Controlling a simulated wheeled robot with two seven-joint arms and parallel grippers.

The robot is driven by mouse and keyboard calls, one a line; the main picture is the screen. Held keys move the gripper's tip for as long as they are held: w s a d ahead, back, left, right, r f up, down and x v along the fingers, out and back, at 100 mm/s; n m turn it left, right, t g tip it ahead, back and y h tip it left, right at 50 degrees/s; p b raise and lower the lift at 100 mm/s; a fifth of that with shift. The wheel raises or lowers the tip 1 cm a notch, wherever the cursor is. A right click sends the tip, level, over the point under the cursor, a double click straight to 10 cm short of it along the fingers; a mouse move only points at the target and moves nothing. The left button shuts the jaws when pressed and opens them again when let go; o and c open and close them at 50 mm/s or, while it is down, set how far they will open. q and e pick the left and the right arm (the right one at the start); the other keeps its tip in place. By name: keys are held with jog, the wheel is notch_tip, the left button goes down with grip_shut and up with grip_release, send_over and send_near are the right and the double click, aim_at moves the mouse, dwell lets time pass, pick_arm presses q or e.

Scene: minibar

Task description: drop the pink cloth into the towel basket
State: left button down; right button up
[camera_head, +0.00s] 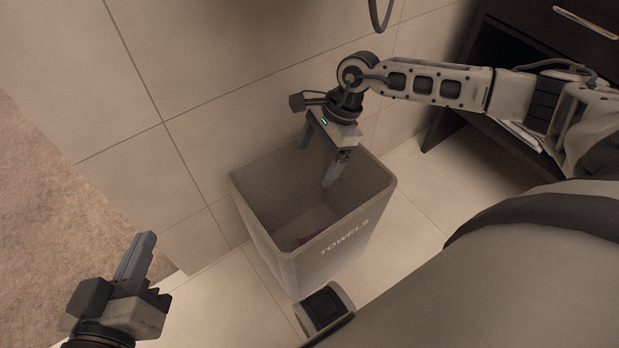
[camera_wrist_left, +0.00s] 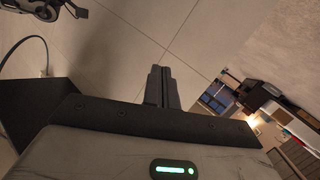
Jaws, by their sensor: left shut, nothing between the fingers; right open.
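The grey towel basket (camera_head: 345,246), marked "TOWELS", stands on the tiled floor in the middle of the head view. A small piece of the pink cloth (camera_head: 308,238) shows low inside it, near the front wall; the rest is hidden by that wall. My right gripper (camera_head: 319,160) is open and empty over the back part of the basket mouth, its fingers pointing down. My left gripper (camera_head: 145,247) is shut and empty, left of the basket and apart from it. Its closed fingers also show in the left wrist view (camera_wrist_left: 161,82).
A tiled wall (camera_head: 225,120) stands close behind the basket. A dark cabinet (camera_head: 490,60) with an open lower space is at the upper right. A brown carpet-like surface (camera_head: 50,210) lies at the left. Bare tiles lie right of the basket.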

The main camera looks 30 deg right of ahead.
pick_arm(q)
jog(key=f+p, duration=0.1)
jog(key=p, duration=0.1)
jog(key=a+f+g+y+p, duration=0.1)
jog(key=p, duration=0.1)
jog(key=shift+s+a+m+y, duration=0.1)
jog(key=shift+s+m+y, duration=0.1)
jog(key=shift+m+y, duration=0.15)
pick_arm(e)
jog(key=v, duration=1.6)
pick_arm(q)
jog(key=shift+w+r, duration=0.15)
jog(key=shift+r, duration=0.05)
pick_arm(e)
jog(key=shift+a, duration=0.1)
